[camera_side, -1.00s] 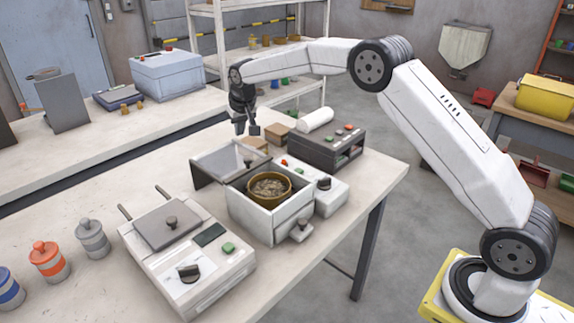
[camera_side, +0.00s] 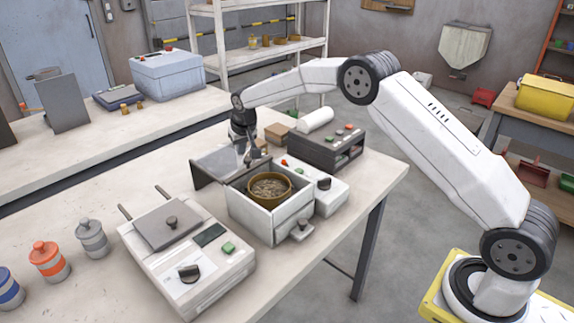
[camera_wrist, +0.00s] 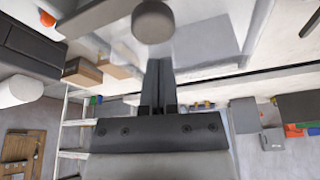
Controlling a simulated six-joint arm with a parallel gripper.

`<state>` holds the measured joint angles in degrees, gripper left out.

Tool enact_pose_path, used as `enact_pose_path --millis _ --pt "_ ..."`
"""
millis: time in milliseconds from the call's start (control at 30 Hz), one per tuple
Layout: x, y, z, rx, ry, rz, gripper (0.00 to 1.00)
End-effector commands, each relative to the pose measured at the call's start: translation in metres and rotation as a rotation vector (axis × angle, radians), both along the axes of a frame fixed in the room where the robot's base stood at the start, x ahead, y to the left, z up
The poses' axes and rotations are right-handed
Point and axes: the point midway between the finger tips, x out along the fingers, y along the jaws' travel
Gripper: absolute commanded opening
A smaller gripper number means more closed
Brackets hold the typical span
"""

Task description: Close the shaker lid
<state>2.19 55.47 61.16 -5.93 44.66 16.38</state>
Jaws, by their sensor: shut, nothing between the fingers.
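The shaker is a white box (camera_side: 270,222) holding a round brown sieve (camera_side: 288,190) with pellets in it. Its grey lid (camera_side: 218,162) stands open, tilted back on the box's far left side. A round grey knob (camera_wrist: 153,22) on the lid shows close in the wrist view, just beyond my fingertips. My gripper (camera_side: 251,157) is shut and empty, low beside the lid at its right end. It also shows in the wrist view (camera_wrist: 158,65), with both fingers together. Whether the fingers touch the lid or knob I cannot tell.
A white control box (camera_side: 318,192) adjoins the shaker on the right. A dark device (camera_side: 325,150), a white roll (camera_side: 315,120) and cardboard boxes (camera_side: 277,132) stand behind. A sealer-like machine (camera_side: 190,255) and several canisters (camera_side: 92,238) are at the front left.

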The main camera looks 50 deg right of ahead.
Motion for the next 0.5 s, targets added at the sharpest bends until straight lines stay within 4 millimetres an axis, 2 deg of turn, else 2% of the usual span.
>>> enact_pose_path --millis 300,500 --pt "-0.016 0.005 0.001 0.000 0.001 0.002 0.00" --pt "-0.020 0.006 0.001 0.000 -0.001 0.002 0.00"
